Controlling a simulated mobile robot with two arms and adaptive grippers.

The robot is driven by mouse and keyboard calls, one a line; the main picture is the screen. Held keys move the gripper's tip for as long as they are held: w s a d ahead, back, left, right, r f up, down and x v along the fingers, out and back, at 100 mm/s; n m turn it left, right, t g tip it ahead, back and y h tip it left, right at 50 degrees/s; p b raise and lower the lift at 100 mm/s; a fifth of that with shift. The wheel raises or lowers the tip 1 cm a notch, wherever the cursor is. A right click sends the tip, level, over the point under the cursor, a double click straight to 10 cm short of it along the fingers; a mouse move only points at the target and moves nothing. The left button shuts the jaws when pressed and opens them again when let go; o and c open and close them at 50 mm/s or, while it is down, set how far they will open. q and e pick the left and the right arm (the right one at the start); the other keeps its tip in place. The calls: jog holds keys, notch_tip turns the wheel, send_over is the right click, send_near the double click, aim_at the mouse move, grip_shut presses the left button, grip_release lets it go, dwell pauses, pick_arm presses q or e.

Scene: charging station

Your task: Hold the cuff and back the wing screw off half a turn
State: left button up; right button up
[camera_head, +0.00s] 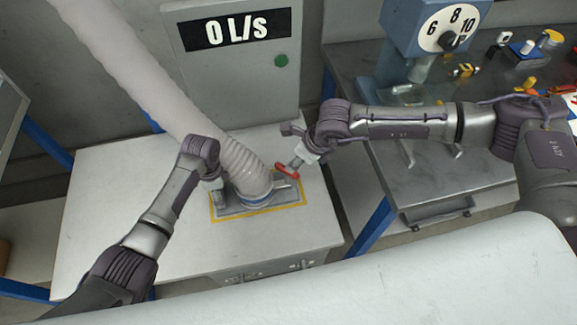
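The cuff (256,199), with a blue band, is at the lower end of a thick pale ribbed hose (240,158). It sits on a grey base plate inside a yellow outline. The red wing screw (286,171) is at the cuff's right side. My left gripper (217,188) is at the left side of the cuff; its fingertips are partly hidden, and I cannot tell whether they touch or grip it. My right gripper (303,160) is just above and right of the wing screw, its tip very close; contact and finger opening are unclear.
A grey cabinet (240,80) behind carries a display reading "0 L/S" and a green button (281,60). A blue dial machine (420,28) and loose small parts stand on the right bench. The white table (120,215) is clear left of the cuff.

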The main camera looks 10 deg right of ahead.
aim_at(287, 175)
jog(key=x, duration=0.7)
jog(key=shift+f, duration=0.1)
grip_shut()
